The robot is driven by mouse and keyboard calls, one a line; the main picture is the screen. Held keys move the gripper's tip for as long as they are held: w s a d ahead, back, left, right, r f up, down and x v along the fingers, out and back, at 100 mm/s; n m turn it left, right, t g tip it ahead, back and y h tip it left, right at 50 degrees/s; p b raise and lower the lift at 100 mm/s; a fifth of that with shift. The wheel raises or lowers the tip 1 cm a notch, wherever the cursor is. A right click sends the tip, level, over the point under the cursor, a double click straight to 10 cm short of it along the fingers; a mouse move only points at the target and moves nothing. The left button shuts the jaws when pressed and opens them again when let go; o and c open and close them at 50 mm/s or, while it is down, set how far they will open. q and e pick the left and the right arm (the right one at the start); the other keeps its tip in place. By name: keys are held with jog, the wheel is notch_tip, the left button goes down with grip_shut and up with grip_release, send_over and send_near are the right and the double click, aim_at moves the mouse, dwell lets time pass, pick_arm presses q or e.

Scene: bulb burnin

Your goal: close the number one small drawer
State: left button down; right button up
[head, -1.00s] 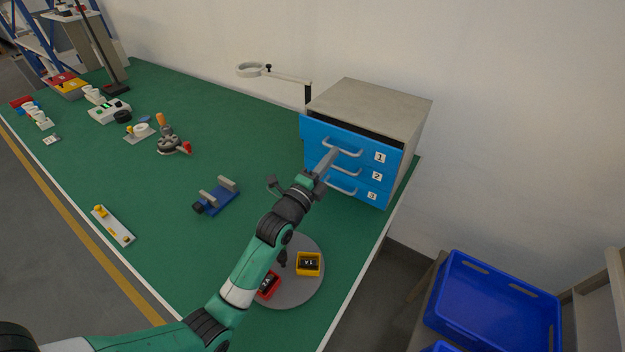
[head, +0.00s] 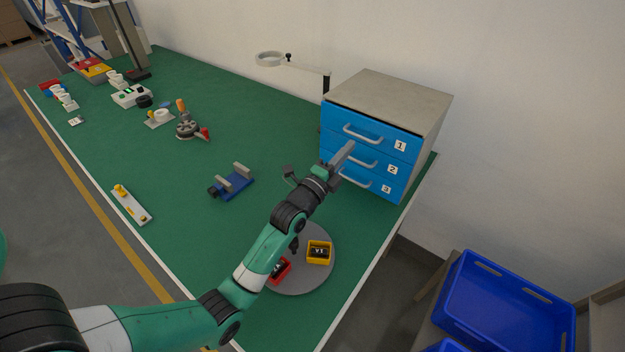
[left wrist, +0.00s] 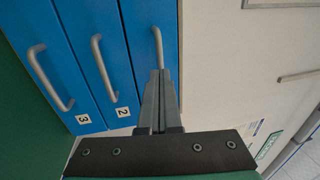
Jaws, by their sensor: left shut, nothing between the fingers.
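The small cabinet (head: 432,105) has three blue drawers numbered 1 to 3. The number one drawer (head: 338,119) is the top one; its front now looks flush or nearly flush with the fronts below. It also shows in the left wrist view (left wrist: 140,20), with its grey handle (left wrist: 158,48). My left gripper (head: 347,148) is shut and empty in front of the cabinet. In the left wrist view its fingertips (left wrist: 158,76) overlap the lower end of that handle; I cannot tell if they touch. The number 1 label is hidden there. My right gripper is out of view.
A round grey turntable (head: 300,284) with a red bin (head: 279,270) and a yellow bin (head: 318,252) lies below my left arm. A blue fixture (head: 232,184) stands left of it. A blue crate (head: 505,300) is beyond the table's right edge.

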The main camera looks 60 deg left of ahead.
pick_arm(q)
jog(key=p+v, duration=0.1)
jog(key=v, duration=1)
jog(key=shift+s+d+f+p, duration=0.15)
jog(key=shift+s+f+p, duration=0.1)
jog(key=shift+p, duration=0.15)
